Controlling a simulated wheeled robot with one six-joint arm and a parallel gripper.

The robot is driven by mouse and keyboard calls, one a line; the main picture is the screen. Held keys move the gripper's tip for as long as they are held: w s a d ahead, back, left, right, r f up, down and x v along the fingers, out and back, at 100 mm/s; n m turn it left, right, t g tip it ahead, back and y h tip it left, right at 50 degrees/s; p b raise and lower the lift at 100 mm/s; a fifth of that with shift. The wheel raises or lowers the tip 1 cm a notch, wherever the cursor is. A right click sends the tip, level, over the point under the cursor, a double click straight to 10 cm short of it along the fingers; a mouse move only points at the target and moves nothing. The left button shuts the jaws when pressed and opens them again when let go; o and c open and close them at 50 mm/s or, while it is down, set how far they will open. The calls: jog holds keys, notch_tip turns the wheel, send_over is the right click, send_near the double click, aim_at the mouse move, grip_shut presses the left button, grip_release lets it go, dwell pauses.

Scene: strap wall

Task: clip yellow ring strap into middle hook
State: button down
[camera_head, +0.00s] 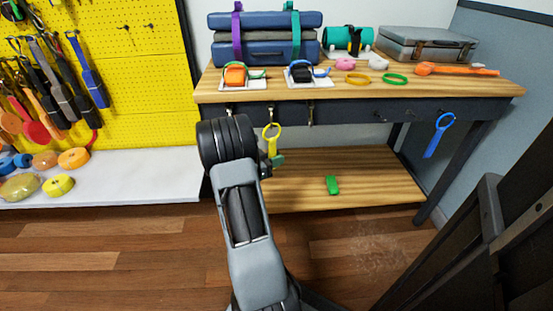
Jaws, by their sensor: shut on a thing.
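The yellow ring strap (272,147) is upright in front of the bench's front edge, ring at the top and tail down. My gripper (274,160) is at the tail's lower end, shut on the strap; my arm partly hides the fingers. The middle hook (270,112) is on the dark bench front, just above the ring. I cannot tell whether the ring is on the hook or only in front of it. A left hook (229,108) and a right hook (310,114) flank it.
The wooden bench top (330,95) holds rolled straps, rings, an orange tool (450,70) and cases. A blue ring strap (437,137) hangs at the right. A green block (332,185) lies on the lower shelf (375,180). A yellow pegboard (130,70) with tools stands left.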

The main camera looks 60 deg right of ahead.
jog(key=c, duration=1.1)
grip_release()
jog(key=shift+o, duration=0.2)
jog(key=shift+a, duration=0.1)
